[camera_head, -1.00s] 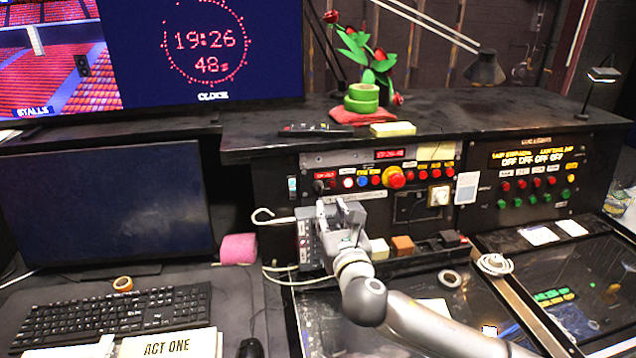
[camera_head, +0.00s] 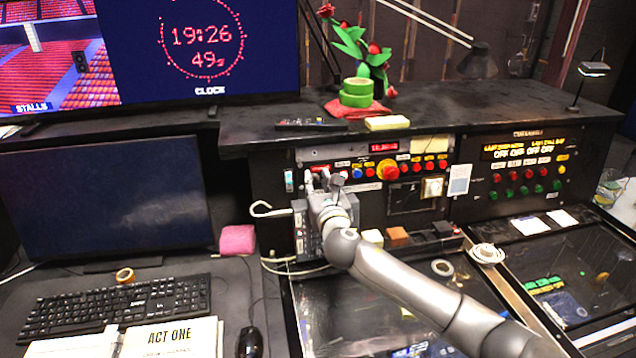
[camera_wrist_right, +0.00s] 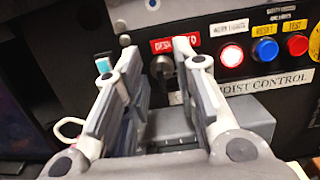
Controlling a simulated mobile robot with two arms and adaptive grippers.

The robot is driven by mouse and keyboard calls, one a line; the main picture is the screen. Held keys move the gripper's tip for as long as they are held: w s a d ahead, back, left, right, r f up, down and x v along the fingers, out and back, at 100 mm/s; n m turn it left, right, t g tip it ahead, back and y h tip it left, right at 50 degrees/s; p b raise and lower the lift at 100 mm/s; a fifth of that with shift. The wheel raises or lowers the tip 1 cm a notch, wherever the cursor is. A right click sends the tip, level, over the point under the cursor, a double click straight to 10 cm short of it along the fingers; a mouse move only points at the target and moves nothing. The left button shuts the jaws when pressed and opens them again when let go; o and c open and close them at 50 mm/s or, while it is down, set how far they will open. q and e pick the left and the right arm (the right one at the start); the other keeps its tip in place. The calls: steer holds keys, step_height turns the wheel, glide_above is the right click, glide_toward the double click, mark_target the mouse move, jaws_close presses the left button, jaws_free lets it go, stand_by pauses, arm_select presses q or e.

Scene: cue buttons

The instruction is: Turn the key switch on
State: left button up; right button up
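The key switch (camera_wrist_right: 163,66) is a small dark knob under a red label on the black control panel in the right wrist view. Its turned position is hard to read. In the head view my gripper covers it. My right gripper (camera_wrist_right: 156,58) is open in the right wrist view, with one finger on each side of the key switch. I cannot tell whether the fingers touch it. In the head view my right gripper (camera_head: 323,180) is at the left end of the panel's button row. My left gripper is not in view.
Right of the key switch are a white button (camera_wrist_right: 231,54), a blue button (camera_wrist_right: 265,49) and a red button (camera_wrist_right: 298,45). A big red emergency button (camera_head: 387,170) sits farther along. A white cable hook (camera_head: 262,209) sticks out left of my gripper.

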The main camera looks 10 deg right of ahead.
jaws_close()
steer(key=shift+m, duration=0.4)
steer(key=m+h, duration=0.1)
steer(key=m, duration=0.7)
steer(key=shift+d+h, duration=0.2)
steer(key=shift+h, duration=0.2)
steer(key=m, duration=0.3)
steer(key=m+g, duration=0.1)
steer(key=m, duration=0.2)
steer(key=shift+f+h, duration=0.2)
steer(key=shift+h, duration=0.1)
steer(key=shift+d+f+m+g, duration=0.1)
steer(key=shift+m+g, duration=0.1)
steer(key=shift+m, duration=0.95)
steer(key=shift+f+m+g, duration=0.1)
steer(key=shift+m+g, duration=0.1)
steer(key=shift+m, duration=0.95)
jaws_free()
steer(key=shift+r, duration=0.1)
